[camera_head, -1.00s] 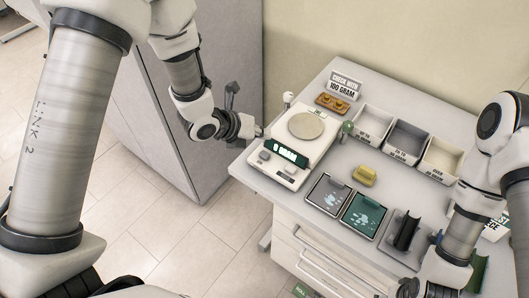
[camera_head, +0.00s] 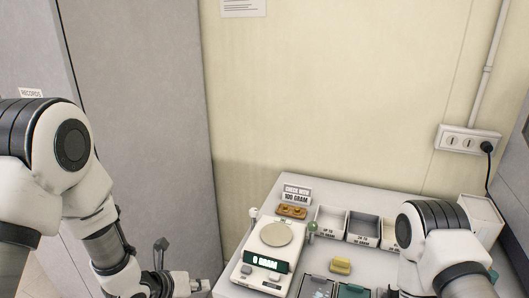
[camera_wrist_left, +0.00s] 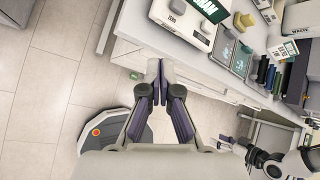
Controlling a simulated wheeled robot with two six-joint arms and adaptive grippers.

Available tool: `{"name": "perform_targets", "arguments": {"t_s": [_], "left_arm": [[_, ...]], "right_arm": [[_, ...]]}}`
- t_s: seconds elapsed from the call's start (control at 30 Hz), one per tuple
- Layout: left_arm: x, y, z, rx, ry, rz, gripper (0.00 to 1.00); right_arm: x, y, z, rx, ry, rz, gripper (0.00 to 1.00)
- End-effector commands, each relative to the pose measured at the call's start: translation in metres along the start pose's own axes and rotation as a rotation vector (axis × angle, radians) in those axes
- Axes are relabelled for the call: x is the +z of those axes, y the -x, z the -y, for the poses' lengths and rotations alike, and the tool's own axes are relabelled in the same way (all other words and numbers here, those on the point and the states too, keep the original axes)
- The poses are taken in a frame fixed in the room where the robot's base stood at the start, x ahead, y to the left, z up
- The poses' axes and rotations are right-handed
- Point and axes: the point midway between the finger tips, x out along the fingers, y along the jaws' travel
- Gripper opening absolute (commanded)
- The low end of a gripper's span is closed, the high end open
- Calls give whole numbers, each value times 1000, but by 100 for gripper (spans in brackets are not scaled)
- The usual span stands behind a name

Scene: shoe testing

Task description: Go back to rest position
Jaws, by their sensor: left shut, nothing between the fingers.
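My left gripper (camera_head: 203,286) is low in the head view, beside the near left corner of the table, apart from it. In the left wrist view its two fingers (camera_wrist_left: 160,72) are together with nothing between them, above the floor and the table's drawer front. My right arm (camera_head: 435,245) comes in at the lower right of the head view, and its gripper is out of that frame. In the left wrist view what looks like the right gripper (camera_wrist_left: 227,143) is small at the lower right; its jaws cannot be made out.
The white scale (camera_head: 260,258) reads 0 gram on the table. Bins (camera_head: 362,226), a brown weight holder (camera_head: 292,211) and a yellow block (camera_head: 341,265) lie to its right and behind. A grey cabinet (camera_head: 145,130) stands at left. Floor tiles (camera_wrist_left: 50,60) are clear at left.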

Motion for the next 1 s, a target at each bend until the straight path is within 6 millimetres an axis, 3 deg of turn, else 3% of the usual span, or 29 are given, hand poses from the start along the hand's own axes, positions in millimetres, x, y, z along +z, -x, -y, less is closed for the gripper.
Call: {"name": "perform_targets", "arguments": {"t_s": [0.27,0.47,0.57,0.67,0.8,0.9,1.0], "left_arm": [[-57,-29,-34,28,56,-93,0],[-118,-46,-69,87,159,-176,0],[-157,-52,-91,147,290,-218,0],[-206,-54,-119,255,544,-249,0],[-284,-40,-164,524,1158,-199,0],[-321,-21,-185,725,1638,-40,0],[-336,-1,-197,862,2087,219,0]], "right_arm": [[0,-17,0,0,0,-1,59],[0,-32,0,0,0,-1,59],[0,-40,0,0,0,0,59],[0,-51,0,0,0,0,59],[0,-66,0,0,0,0,59],[0,-71,0,0,0,0,59],[0,-70,0,0,0,0,59]]}}
